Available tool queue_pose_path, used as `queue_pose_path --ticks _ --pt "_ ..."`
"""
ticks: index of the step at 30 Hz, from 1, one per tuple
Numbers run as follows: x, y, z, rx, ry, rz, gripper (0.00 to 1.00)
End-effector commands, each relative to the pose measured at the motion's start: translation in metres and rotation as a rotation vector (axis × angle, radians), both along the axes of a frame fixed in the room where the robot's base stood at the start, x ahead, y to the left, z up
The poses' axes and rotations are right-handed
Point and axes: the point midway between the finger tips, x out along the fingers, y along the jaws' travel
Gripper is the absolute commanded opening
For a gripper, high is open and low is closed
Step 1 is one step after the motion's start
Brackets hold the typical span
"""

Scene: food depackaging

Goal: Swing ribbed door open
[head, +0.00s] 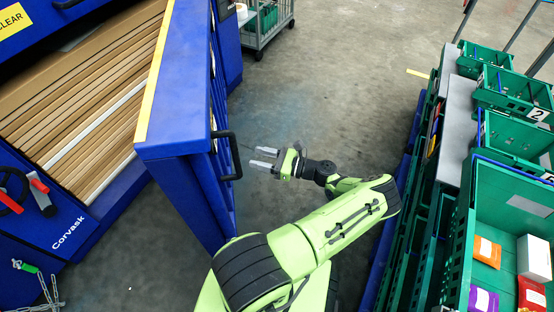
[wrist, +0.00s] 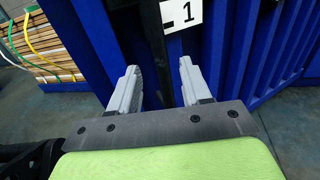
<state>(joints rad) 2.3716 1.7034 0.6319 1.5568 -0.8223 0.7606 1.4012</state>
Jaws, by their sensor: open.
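The blue ribbed door (head: 196,165) stands swung out from the blue cabinet, with a yellow strip along its top edge. A black bar handle (head: 232,156) sticks out from its right face. My gripper (head: 264,159) is open and empty, just right of the handle and apart from it, fingers pointing left. In the wrist view, my gripper's two grey fingers (wrist: 160,82) are spread in front of the blue ribbed door (wrist: 100,50). A black upright part and a white label with "1" (wrist: 182,14) show beyond them.
The cabinet marked Corvask (head: 75,228) holds a stack of flat brown cardboard (head: 85,80). Green crates (head: 510,215) on a rack line the right side, some with packets. A wheeled cart (head: 265,25) stands at the back. The grey floor (head: 330,80) between is clear.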

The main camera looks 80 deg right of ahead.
Motion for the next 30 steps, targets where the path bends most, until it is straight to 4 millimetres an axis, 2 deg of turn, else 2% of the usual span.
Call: queue_pose_path --ticks 1,3,9,13,30 --pt "-0.015 -0.001 0.0 -0.001 0.002 -0.007 0.48" --pt "-0.034 0.0 0.0 -0.001 0.001 -0.007 0.48" --pt "-0.067 0.002 0.0 -0.001 -0.001 -0.002 0.48" --pt "-0.072 0.003 0.0 0.001 0.0 0.0 0.48" --pt "-0.072 0.003 0.0 0.001 0.0 0.0 0.48"
